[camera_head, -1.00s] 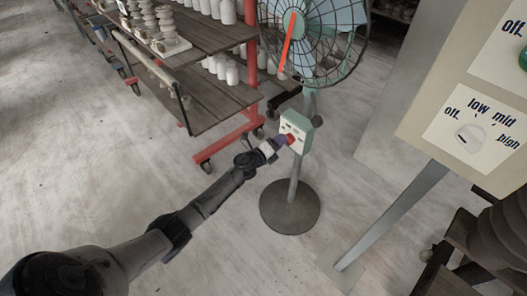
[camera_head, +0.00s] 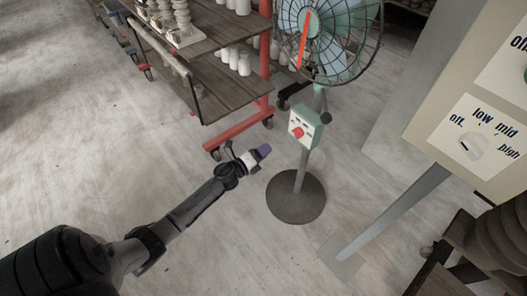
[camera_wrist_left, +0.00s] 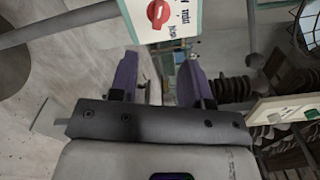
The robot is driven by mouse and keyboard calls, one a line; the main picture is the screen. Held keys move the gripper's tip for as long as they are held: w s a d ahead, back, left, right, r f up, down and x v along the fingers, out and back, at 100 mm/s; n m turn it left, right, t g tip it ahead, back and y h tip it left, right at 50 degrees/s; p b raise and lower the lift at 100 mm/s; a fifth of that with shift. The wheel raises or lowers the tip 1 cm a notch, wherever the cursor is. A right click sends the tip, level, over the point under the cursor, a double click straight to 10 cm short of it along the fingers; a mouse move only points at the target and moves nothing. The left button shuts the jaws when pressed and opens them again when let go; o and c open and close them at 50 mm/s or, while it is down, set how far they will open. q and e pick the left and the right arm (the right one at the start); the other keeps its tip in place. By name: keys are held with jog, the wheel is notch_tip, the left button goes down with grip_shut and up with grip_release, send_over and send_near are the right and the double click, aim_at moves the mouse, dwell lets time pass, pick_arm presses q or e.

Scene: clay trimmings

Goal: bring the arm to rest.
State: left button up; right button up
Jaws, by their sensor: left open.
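My left gripper (camera_head: 262,152) is to the left of and below the fan's control box in the head view, apart from it. It is open and empty; its two purple fingers (camera_wrist_left: 160,80) stand apart in the left wrist view. The pale green control box (camera_head: 306,124) with a red knob (camera_head: 297,132) sits on the stand of the fan (camera_head: 328,38). The red knob also shows in the left wrist view (camera_wrist_left: 158,12), beyond the fingers. My right gripper is in neither view.
A wooden rack (camera_head: 222,84) with red legs and white pottery stands behind my left arm. The fan's round base (camera_head: 296,197) is on the floor. A panel with a low-mid-high dial (camera_head: 474,146) stands at the right on a metal leg. Floor left of my arm is clear.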

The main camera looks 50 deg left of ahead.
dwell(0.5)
pick_arm(q)
jog(key=s+a+r+n+g+y, duration=0.1)
jog(key=s+a+n+g+y, duration=0.25)
jog(key=n, duration=0.55)
jog(key=a+r+n+g+y, duration=0.1)
jog(key=a+n+g+y, duration=0.25)
jog(key=n+y, duration=0.45)
jog(key=s+d+r+n+g+h+p, duration=0.25)
jog(key=s+d+r+h+p, duration=0.2)
jog(key=s+d, duration=0.55)
jog(key=s+d+r+n+g+h+p, duration=0.1)
jog(key=s+d+r+g+h+p, duration=0.45)
jog(key=d, duration=0.85)
jog(key=s+d+r+h+p, duration=0.1)
jog(key=s+d+p, duration=0.15)
jog(key=s, duration=0.45)
jog(key=s+d+r+p, duration=0.2)
jog(key=s+p, duration=0.2)
jog(key=s, duration=0.2)
notch_tip(320, 180, up, 36)
jog(key=p, duration=3.6)
jog(key=shift+w+r+t, duration=0.15)
jog(key=shift+w+t, duration=0.15)
jog(key=shift+w, duration=0.05)
